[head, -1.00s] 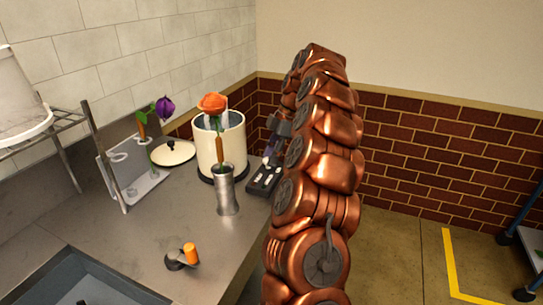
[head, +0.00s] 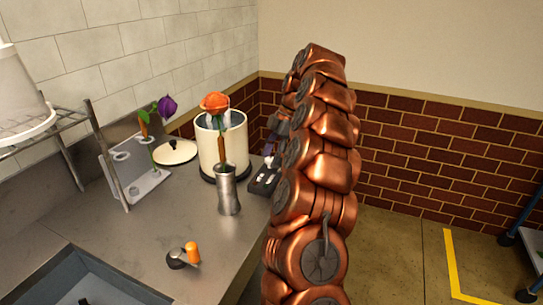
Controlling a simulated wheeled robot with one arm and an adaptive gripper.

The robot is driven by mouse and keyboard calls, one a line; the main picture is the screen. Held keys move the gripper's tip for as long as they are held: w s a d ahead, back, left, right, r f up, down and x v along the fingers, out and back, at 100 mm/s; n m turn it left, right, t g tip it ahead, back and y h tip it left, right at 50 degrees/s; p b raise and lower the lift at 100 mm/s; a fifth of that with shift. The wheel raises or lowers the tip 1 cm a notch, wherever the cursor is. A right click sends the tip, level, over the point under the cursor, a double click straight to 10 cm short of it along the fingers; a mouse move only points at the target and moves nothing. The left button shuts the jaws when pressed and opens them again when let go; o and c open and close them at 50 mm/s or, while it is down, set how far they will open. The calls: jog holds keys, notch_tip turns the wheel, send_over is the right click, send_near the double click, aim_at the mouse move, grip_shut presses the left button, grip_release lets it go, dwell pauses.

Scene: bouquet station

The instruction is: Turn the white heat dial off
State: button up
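A small black control box (head: 257,187) sits on the counter to the right of the cream pot. Small white marks show on its top, but they are too small to tell which is the white heat dial or how it is turned. My gripper (head: 270,158) is at the far side of the box, close above it. My copper arm hides much of the gripper and the box's right side. I cannot tell whether the fingers are open, shut or touching the dial.
The cream pot (head: 208,150) and a metal vase (head: 228,195) with an orange flower (head: 214,102) stand just left of the box. A lid (head: 175,153), flower rack (head: 150,185) and orange-handled tool (head: 192,252) are further left. A sink is in front.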

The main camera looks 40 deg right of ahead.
jog(key=shift+r+m, duration=0.1)
jog(key=shift+m, duration=0.2)
jog(key=m+t, duration=0.1)
jog(key=m, duration=0.1)
jog(key=m+t+h, duration=0.1)
jog(key=m, duration=0.1)
jog(key=shift+s+m+p, duration=0.15)
jog(key=shift+m+p, duration=0.15)
jog(key=shift+m, duration=0.1)
jog(key=shift+s+a+r+m+t+h+p, duration=0.1)
jog(key=shift+m+t+h+p, duration=0.4)
jog(key=shift+m+p, duration=1.05)
jog(key=m+h+p, duration=0.1)
jog(key=m+p, duration=0.4)
jog(key=shift+a+r+h, duration=0.1)
jog(key=shift+r+h, duration=0.05)
jog(key=shift+h, duration=0.25)
jog(key=m+h+p, duration=0.1)
jog(key=m+p, duration=0.1)
jog(key=p, duration=0.2)
jog(key=m+p, duration=0.2)
jog(key=p, duration=0.3)
jog(key=shift+a+m+h, duration=0.15)
jog(key=shift+m+h, duration=0.1)
jog(key=shift+h, duration=0.15)
